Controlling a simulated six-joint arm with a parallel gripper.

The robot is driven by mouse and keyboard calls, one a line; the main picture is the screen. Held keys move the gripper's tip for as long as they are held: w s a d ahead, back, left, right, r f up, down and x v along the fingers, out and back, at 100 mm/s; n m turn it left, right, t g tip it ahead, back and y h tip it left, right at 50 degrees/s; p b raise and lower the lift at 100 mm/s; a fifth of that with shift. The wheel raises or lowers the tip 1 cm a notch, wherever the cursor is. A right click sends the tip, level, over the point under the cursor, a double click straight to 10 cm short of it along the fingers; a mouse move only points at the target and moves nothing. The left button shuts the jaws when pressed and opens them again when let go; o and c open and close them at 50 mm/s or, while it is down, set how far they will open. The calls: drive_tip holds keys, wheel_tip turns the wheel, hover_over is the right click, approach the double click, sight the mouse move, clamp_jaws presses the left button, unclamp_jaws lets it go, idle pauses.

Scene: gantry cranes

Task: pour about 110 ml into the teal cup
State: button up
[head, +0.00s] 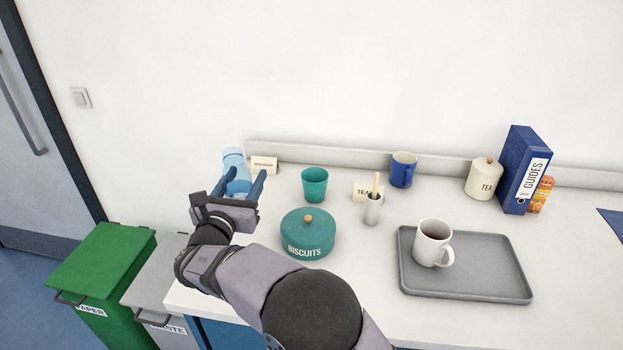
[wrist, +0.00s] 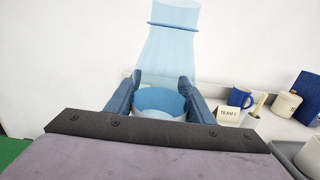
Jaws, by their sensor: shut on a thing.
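The teal cup (head: 315,185) stands on the counter in the head view, right of my gripper and behind the biscuit tin; I cannot make it out in the wrist view. My gripper (head: 243,186) is shut on a clear light-blue carafe (head: 234,158) at the counter's left end. The carafe looks roughly upright, and my fingers partly hide its lower body. In the wrist view the carafe (wrist: 174,50) rises between my fingers (wrist: 160,92), with a darker blue band low inside that looks like liquid. The carafe is apart from the cup.
A teal biscuit tin (head: 308,238) stands in front of the cup. A TEAM card (head: 362,193), a pot with a stick (head: 372,211) and a blue mug (head: 403,168) are to its right. A white mug (head: 432,245) sits on a grey tray (head: 490,285). Another card (head: 264,163) stands behind my gripper.

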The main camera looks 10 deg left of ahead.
drive_tip(key=w+d+f+m+g+h+b, duration=0.2)
drive_tip(key=w+d+h, duration=0.3)
drive_tip(key=w+d, duration=0.4)
drive_tip(key=w+d+f+m+g+h+b, duration=0.1)
drive_tip(key=w+d+f+m+h+b, duration=0.2)
drive_tip(key=w+d, duration=0.6)
drive_tip(key=d+m+h, duration=0.2)
drive_tip(key=d, duration=0.6)
drive_tip(key=shift+w+g+b, duration=0.35)
drive_tip(key=shift+g, duration=0.05)
